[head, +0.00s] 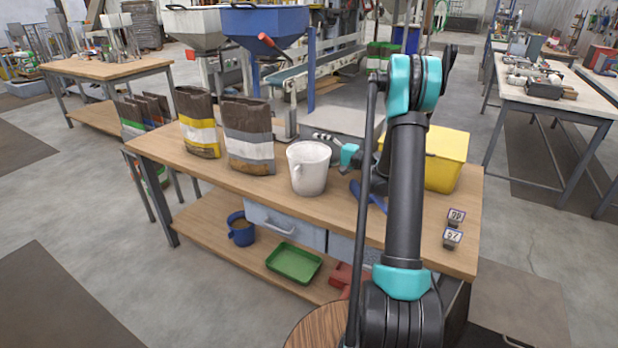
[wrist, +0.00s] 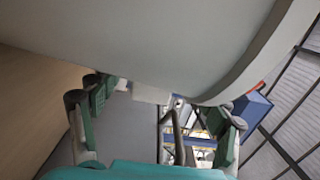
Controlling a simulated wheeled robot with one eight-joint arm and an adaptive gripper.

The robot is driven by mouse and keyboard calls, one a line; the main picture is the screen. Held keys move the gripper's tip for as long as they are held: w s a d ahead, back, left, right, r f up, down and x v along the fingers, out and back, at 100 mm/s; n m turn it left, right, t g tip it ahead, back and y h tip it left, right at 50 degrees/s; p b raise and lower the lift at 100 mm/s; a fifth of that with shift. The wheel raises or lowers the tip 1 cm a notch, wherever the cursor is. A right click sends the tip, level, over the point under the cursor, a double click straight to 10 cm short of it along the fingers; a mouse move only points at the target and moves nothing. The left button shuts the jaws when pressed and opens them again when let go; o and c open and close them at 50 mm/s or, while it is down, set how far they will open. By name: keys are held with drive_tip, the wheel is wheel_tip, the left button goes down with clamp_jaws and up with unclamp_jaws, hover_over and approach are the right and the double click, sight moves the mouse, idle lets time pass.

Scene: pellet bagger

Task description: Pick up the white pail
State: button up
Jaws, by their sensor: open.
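The white pail (head: 308,172) stands upright on the wooden workbench (head: 240,187), near its front edge. Its pale wall (wrist: 150,45) fills the upper part of the wrist view, very close. My gripper (head: 328,141) is just behind and to the right of the pail in the head view, partly hidden by it. In the wrist view my gripper (wrist: 160,115) has its dark green finger pads spread wide apart, with the pail's wall above and beyond them. Nothing is held between the fingers. I cannot tell whether a finger touches the pail.
Two brown bags, one yellow-banded (head: 200,125) and one grey-banded (head: 249,140), stand left of the pail. A yellow bin (head: 446,158) is right of my arm. A blue tool (head: 369,196) lies close to the pail. Small tags (head: 453,237) lie at the right end.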

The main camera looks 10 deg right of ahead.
drive_tip(key=c, duration=1.3)
drive_tip(key=shift+c, duration=0.4)
drive_tip(key=shift+r, duration=0.1)
